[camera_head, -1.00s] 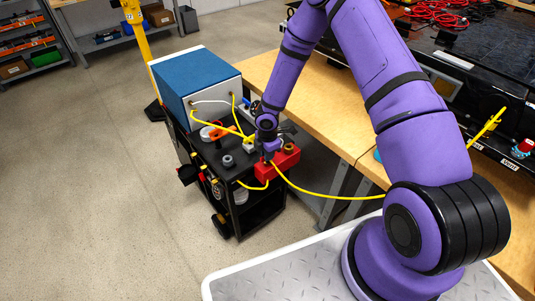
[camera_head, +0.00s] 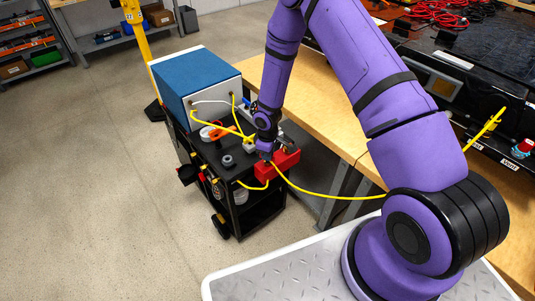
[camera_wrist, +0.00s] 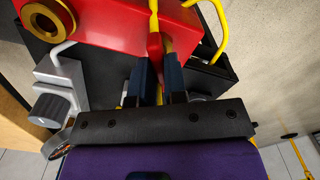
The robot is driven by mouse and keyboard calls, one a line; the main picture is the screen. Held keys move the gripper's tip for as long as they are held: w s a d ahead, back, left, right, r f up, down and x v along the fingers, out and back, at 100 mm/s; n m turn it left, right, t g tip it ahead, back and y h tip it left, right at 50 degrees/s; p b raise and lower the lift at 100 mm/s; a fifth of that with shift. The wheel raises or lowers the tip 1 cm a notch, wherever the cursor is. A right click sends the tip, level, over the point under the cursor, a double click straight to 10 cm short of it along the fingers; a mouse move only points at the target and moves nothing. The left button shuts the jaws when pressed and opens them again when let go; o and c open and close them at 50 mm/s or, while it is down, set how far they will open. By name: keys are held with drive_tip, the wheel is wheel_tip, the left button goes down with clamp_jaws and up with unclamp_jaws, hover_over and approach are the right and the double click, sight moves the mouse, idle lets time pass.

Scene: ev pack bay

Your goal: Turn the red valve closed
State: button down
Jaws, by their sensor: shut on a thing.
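A red block (camera_head: 284,166) sits at the near right corner of the black cart's top, and it fills the top of the wrist view (camera_wrist: 110,22) with a brass ring at its left end. A thin red valve handle (camera_wrist: 154,52) stands out from the block. My gripper (camera_wrist: 160,68) has its two dark blue fingers on either side of this handle and is shut on it. In the head view my gripper (camera_head: 265,153) is over the block's left part and hides the handle. How far the valve is turned cannot be told.
Yellow hoses (camera_head: 325,197) run from the block and past my gripper. A blue box (camera_head: 197,82) stands on the cart (camera_head: 208,152). A metal fitting with a grey knob (camera_wrist: 50,108) lies left of my fingers. A wooden bench (camera_head: 318,113) is at the right. The floor at left is clear.

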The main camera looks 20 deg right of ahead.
drive_tip(key=m, duration=0.5)
drive_tip(key=shift+m, duration=0.4)
idle(0.4)
drive_tip(key=c, duration=1.2)
unclamp_jaws()
drive_tip(key=shift+o, duration=0.2)
wheel_tip(320, 180, up, 11)
